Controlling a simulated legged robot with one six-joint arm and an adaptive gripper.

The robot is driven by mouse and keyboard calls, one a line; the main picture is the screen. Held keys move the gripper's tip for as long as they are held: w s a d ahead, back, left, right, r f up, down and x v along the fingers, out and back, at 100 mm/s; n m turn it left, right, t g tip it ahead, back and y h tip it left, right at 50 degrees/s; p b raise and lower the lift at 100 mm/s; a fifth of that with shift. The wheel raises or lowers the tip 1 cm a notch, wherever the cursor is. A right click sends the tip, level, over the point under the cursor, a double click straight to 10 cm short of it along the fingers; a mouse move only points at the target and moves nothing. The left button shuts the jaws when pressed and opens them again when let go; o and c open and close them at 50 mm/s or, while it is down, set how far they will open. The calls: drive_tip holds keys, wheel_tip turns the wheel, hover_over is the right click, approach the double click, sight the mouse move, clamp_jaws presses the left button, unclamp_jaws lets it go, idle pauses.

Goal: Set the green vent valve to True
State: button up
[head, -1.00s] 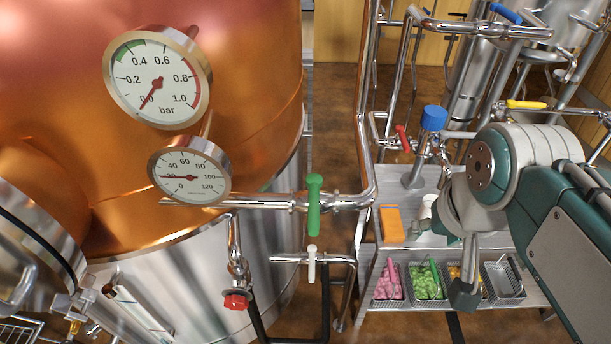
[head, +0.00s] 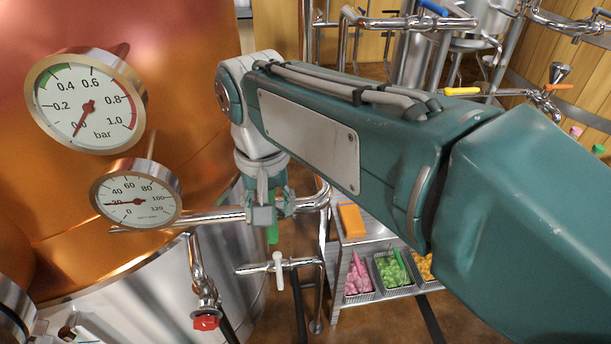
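The green vent valve (head: 272,233) sits on the horizontal steel pipe beside the copper tank. Only the lower end of its green handle shows clearly, pointing downward. The rest is hidden behind my gripper (head: 268,208). My gripper points down in front of the pipe and overlaps the valve in the picture. I cannot tell whether it touches the handle or how far its fingers are apart.
Two gauges, a larger bar gauge (head: 86,101) and a smaller one (head: 136,194), stand left of the valve. A white-handled valve (head: 279,262) and a red-capped tap (head: 206,322) are below. A shelf with an orange block (head: 352,220) and bins of coloured pieces stands behind.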

drive_tip(key=shift+f, duration=1.5)
